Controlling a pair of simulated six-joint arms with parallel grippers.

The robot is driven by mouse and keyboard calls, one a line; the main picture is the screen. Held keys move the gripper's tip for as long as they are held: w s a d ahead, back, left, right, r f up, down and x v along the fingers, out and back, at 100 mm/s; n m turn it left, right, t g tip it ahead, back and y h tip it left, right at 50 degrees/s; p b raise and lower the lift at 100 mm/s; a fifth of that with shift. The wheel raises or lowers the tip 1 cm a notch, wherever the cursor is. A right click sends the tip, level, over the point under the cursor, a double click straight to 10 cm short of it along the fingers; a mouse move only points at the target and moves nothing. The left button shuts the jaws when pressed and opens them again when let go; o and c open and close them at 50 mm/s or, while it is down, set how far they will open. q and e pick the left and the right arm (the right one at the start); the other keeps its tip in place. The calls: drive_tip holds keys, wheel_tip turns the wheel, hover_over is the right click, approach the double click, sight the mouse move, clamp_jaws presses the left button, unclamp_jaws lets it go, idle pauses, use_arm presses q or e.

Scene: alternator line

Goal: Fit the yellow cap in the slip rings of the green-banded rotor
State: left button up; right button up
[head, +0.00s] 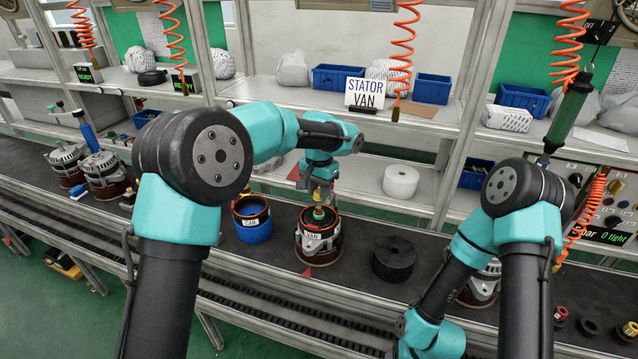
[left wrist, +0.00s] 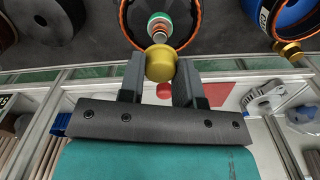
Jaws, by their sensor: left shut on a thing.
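My left gripper (head: 322,190) hangs over the stator marked VAN (head: 318,238) in the head view. In the left wrist view this gripper (left wrist: 160,80) is shut on the yellow cap (left wrist: 160,62), which sticks out past its fingertips. The green-banded rotor stands in the VAN stator; its green top (head: 319,213) shows just under the gripper. In the left wrist view the rotor's green band and coppery rings (left wrist: 159,22) lie close beyond the cap. I cannot tell whether cap and rings touch. My right arm reaches down at the right; its gripper is not visible.
A blue stator marked CAB (head: 251,224) stands left of the VAN one, and a black round block (head: 393,258) stands right. A white roll (head: 401,181) sits on the shelf behind. More alternators (head: 104,176) stand at the belt's left. A green hanging tool (head: 569,115) is at right.

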sight(319, 207)
use_arm(q)
drive_tip(key=shift+f, duration=1.1)
drive_tip(key=shift+f, duration=1.55)
idle(0.8)
drive_tip(key=o, duration=1)
drive_tip(key=shift+c, duration=0.2)
wheel_tip(319, 207, up, 18)
drive_tip(key=shift+f, duration=0.25)
idle(0.3)
